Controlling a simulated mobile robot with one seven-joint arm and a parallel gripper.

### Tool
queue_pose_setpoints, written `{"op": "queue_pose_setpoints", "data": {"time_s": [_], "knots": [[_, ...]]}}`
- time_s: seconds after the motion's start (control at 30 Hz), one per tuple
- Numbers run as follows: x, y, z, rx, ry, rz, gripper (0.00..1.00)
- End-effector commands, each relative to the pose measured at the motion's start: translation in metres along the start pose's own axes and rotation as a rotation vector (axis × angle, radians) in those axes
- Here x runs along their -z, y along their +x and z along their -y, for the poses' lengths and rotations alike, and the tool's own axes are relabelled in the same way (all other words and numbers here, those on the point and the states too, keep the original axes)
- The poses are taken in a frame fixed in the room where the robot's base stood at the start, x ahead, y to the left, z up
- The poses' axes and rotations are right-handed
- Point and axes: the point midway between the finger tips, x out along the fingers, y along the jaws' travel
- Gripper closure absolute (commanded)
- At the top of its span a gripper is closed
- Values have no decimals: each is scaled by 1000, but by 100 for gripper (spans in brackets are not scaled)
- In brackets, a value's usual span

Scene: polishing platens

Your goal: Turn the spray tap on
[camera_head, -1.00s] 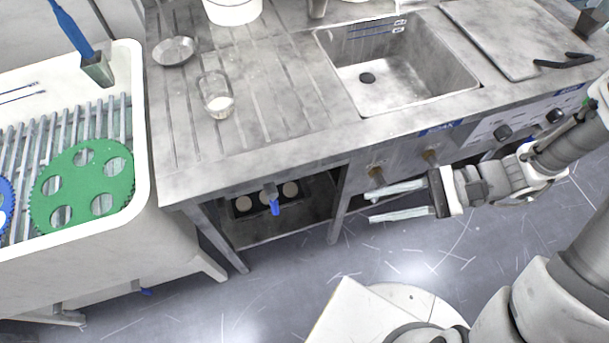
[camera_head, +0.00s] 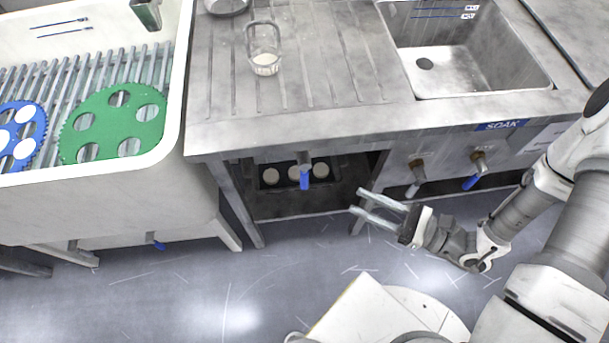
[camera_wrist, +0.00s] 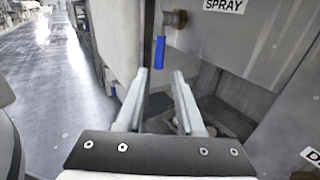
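The spray tap (camera_wrist: 172,20) is on a grey panel under a SPRAY label (camera_wrist: 222,5). Its blue lever (camera_wrist: 160,50) hangs straight down. In the head view, what looks like the same tap (camera_head: 305,162) is on the bench front over the open shelf, its blue lever also pointing down. My gripper (camera_head: 359,201) is open and empty, pointing left, to the right of this lever and apart from it. In the wrist view, the fingertips of my gripper (camera_wrist: 161,71) are spread, with the lever beyond and above the gap.
More taps (camera_head: 479,160) are on the bench front to the right, near a SOAK label (camera_head: 500,125). A sink (camera_head: 535,77) is above them. A white tank (camera_head: 173,120) with a green disc (camera_head: 113,121) stands left. The shelf opening holds several round pieces. Floor (camera_head: 240,300) in front is clear.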

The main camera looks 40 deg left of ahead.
Motion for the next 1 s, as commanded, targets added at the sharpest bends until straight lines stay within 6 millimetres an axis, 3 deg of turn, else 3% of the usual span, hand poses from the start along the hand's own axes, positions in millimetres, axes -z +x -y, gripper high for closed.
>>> {"op": "queue_pose_setpoints", "data": {"time_s": [0.3,0.6,0.8,1.0], "knots": [[1,70,-2,-7,-2,2,63],[1,123,-1,-4,-3,0,63],[0,138,0,-2,-3,0,63],[0,140,0,0,-2,0,63]]}}
